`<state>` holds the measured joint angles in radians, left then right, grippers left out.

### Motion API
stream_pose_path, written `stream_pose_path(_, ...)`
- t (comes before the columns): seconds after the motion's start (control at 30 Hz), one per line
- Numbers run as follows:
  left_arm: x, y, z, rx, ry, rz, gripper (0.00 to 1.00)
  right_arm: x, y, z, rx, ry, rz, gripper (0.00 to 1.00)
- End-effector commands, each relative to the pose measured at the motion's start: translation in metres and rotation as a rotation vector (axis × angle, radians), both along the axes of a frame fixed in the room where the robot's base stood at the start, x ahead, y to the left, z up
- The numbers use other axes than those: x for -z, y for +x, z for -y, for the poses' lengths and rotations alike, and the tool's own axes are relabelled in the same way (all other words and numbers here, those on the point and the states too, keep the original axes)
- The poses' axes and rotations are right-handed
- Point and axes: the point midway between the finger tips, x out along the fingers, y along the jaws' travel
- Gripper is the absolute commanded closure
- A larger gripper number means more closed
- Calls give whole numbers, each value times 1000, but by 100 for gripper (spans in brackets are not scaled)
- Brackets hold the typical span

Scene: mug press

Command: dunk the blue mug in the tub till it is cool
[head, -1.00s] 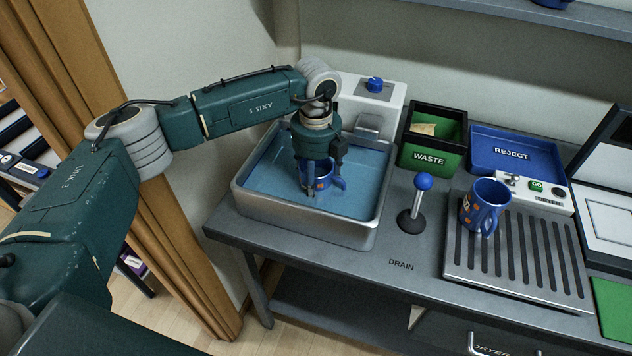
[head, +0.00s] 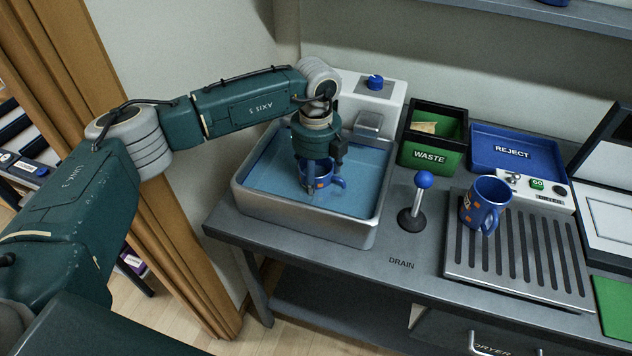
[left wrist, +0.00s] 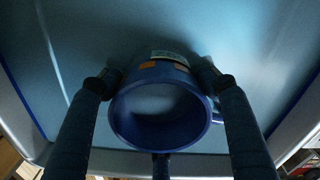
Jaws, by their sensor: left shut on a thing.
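In the head view a blue mug (head: 324,171) with orange marks is at the tub (head: 303,228), a metal basin of blue water. My left gripper (head: 310,182) points down over the tub and is shut on this mug. In the left wrist view the fingers (left wrist: 159,85) grip the mug (left wrist: 160,122) from both sides, and its open mouth faces the camera. A paler label with an orange patch shows on its side. I cannot tell how deep its base is in the water. My right gripper is not in view.
A second blue mug (head: 484,205) stands on the slatted rack (head: 515,262) at the right. A drain lever with a blue knob (head: 423,180) stands between tub and rack. Behind are the green waste bin (head: 431,157) and the blue reject tray (head: 514,150).

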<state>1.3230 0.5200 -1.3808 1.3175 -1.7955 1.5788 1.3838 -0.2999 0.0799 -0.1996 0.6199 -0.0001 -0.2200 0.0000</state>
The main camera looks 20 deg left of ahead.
Motion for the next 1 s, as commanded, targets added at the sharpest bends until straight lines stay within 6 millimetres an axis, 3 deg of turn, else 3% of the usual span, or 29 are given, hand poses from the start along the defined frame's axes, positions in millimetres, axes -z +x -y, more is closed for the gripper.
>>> stream_pose_path(0.33, -6, 1, 0, 0, -1, 2, 78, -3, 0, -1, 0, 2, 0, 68)
stream_pose_path(1.0, -59, 1, 0, 0, -1, 2, 78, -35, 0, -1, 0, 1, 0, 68)
